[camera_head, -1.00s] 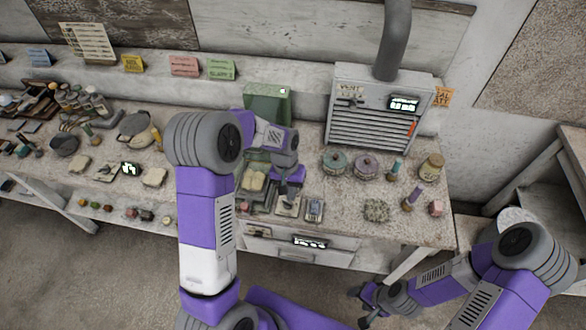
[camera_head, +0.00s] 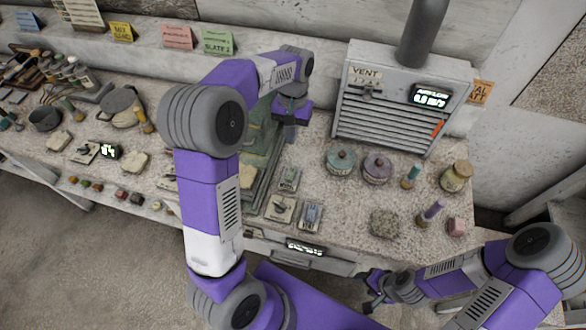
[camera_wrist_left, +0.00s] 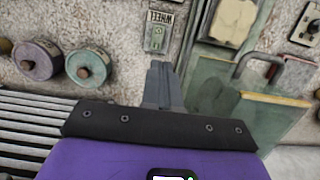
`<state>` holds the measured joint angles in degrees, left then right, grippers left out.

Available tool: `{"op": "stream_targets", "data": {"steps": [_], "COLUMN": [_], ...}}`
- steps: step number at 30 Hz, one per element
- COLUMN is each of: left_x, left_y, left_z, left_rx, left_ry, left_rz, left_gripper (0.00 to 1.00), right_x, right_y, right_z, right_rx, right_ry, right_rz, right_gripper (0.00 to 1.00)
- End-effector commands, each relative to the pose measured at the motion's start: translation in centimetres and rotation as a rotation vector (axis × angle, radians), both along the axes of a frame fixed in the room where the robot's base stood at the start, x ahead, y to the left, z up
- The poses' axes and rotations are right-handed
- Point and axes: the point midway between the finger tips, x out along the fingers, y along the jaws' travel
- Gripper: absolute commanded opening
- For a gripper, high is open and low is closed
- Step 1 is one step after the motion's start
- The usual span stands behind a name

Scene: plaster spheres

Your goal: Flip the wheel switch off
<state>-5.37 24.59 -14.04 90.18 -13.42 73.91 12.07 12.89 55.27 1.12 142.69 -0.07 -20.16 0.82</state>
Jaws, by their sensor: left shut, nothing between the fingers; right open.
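The wheel switch is a small grey-green plate (camera_head: 289,178) on the worktop, left of the teal jar. In the left wrist view the switch (camera_wrist_left: 154,40) shows beside its WHEEL label, which reads upside down; I cannot tell its lever position. My left gripper (camera_head: 289,132) is shut and empty, behind the switch and apart from it. Its fingertips also show in the left wrist view (camera_wrist_left: 160,66), just below the switch in the picture. My right gripper (camera_head: 370,292) is open and empty, in front of the table's front edge.
A teal jar (camera_head: 341,162) and purple jar (camera_head: 377,167) stand right of the switch. A grey vent box (camera_head: 398,105) rises behind them. Two more switch plates, one (camera_head: 280,209) and another (camera_head: 311,216), lie nearer the front. Green machinery stands left of the switch.

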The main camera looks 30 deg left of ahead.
Motion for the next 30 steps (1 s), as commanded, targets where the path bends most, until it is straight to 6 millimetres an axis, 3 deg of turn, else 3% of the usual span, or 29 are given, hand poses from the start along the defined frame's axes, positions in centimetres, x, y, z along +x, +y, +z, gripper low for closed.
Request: {"op": "stream_targets", "data": {"steps": [16, 30], "left_x": [-0.2, -1.8], "left_y": [0.0, -0.4], "left_z": [-1.2, -10.4], "left_rx": [0.000, 0.000], "left_ry": [0.002, 0.004], "left_rz": [0.000, 0.000], "left_gripper": [0.00, 0.00], "right_x": [0.0, 0.0], "right_y": [0.0, 0.0], "right_z": [-0.5, -2.7], "right_rx": [0.000, 0.000], "right_ry": [0.000, 0.000], "right_rz": [0.000, 0.000], "right_gripper": [0.56, 0.56]}}
